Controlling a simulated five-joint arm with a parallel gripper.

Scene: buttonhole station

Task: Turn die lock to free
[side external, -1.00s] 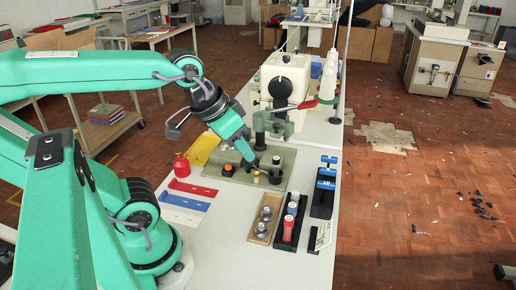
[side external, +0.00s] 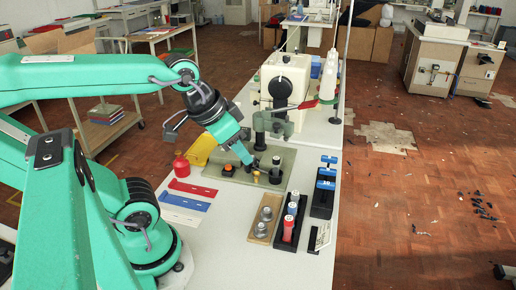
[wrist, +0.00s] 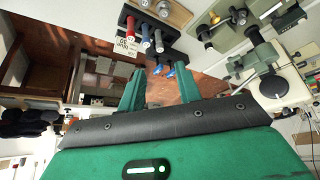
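A flat grey-green plate (side external: 208,172) lies on the table in front of the cream sewing machine. I cannot tell for sure which of these is the die lock. The brass knob also shows in the wrist view (wrist: 208,45), off to the right of my fingers. My gripper (side external: 250,162) is low over the plate, close to the brass knob. In the wrist view its two fingers (wrist: 160,90) stand apart with nothing between them.
A cream sewing machine (side external: 285,78) stands behind the plate. A wooden tray (side external: 259,233), a black spool rack (side external: 286,245) and a blue-topped device (side external: 325,180) stand in front.

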